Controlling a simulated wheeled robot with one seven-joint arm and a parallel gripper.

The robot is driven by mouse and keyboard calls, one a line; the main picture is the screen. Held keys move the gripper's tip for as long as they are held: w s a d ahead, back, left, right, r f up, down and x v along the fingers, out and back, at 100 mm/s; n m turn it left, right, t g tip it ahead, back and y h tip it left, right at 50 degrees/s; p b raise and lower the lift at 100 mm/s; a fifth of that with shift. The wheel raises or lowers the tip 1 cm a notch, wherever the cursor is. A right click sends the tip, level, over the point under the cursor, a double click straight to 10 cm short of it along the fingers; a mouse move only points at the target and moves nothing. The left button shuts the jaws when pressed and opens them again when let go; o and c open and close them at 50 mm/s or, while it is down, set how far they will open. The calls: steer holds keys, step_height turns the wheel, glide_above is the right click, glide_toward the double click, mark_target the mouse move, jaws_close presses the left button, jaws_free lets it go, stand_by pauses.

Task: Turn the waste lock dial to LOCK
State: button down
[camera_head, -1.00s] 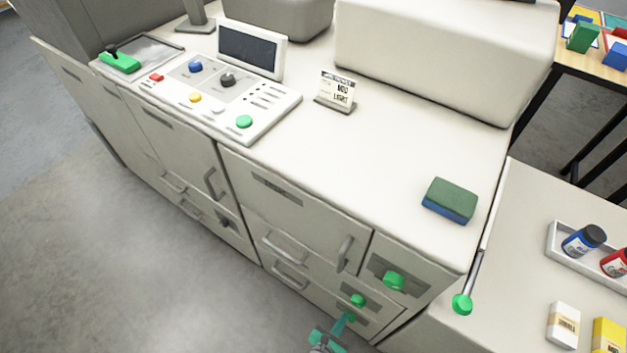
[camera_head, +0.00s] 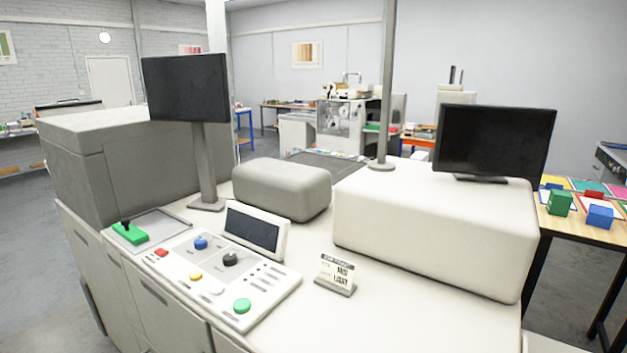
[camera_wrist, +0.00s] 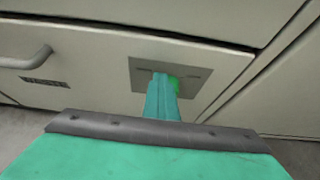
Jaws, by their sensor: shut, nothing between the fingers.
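Whether the fingertips touch the dial is unclear. The head view shows neither the dial nor my gripper.
In the wrist view, a grey handle (camera_wrist: 28,60) is at the left. In the head view, the counter carries a button panel (camera_head: 215,285), a card stand (camera_head: 337,273) and a large cream housing (camera_head: 430,235). Monitors (camera_head: 187,88) stand behind. A table (camera_head: 575,233) is at the right.

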steer(key=shift+s+d, duration=0.55)
steer(key=shift+d, duration=0.15)
steer(key=shift+s+d, duration=0.3)
steer(key=shift+d, duration=0.2)
steer(key=shift+r, duration=0.1)
steer(key=shift+s+a+r, duration=0.1)
steer(key=shift+s+a, duration=0.45)
steer(key=shift+s, duration=0.3)
steer(key=shift+s+a+r, duration=0.1)
steer(key=shift+s+a, duration=0.4)
steer(key=shift+s, duration=0.3)
steer(key=shift+s+a+r, duration=0.1)
steer(key=shift+s+a, duration=0.45)
steer(key=shift+s, duration=0.3)
